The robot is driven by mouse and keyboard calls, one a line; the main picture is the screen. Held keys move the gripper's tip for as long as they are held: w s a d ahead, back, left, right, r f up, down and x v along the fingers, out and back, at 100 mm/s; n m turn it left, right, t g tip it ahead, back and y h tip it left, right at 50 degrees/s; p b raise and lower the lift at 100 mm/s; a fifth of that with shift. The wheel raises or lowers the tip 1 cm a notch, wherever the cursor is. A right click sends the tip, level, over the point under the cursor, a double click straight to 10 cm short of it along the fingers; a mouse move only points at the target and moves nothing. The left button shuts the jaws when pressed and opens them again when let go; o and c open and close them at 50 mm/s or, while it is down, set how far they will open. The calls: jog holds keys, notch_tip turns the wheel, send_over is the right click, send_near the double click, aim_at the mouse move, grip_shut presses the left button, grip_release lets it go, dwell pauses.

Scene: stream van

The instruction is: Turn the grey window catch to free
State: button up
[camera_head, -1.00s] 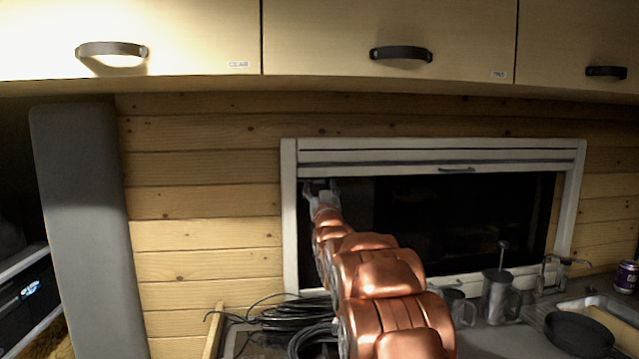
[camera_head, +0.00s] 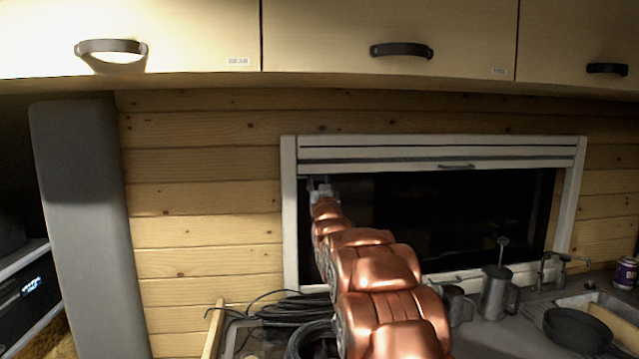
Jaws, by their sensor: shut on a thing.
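The dark window (camera_head: 450,225) sits in a pale frame on the wooden wall. My copper arm reaches up to its upper left corner. My gripper (camera_head: 321,186) is there, just inside the left side of the frame, small and dark in the view. It is shut on the grey window catch, which is mostly hidden by my gripper and wrist. The catch's angle cannot be made out.
A pale blind cassette (camera_head: 430,152) runs along the window top. Overhead lockers (camera_head: 390,25) hang above. Below are coiled black cable (camera_head: 290,317), a metal press jug (camera_head: 497,295), a mug (camera_head: 455,306), a tap (camera_head: 553,268) and a dark pan (camera_head: 577,330).

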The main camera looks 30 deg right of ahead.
jog(key=shift+a+f+m+g+h+b, duration=0.15)
jog(key=shift+m+g+h+b, duration=0.4)
jog(key=shift+m+b, duration=0.95)
jog(key=shift+r+m+g+h+b, duration=0.2)
jog(key=shift+m+g+h+b, duration=0.25)
jog(key=shift+m+h, duration=0.95)
jog(key=shift+c, duration=0.2)
jog(key=shift+m+y, duration=0.4)
jog(key=shift+y, duration=0.05)
jog(key=o, duration=1.2)
jog(key=shift+c, duration=0.2)
jog(key=v, duration=1.2)
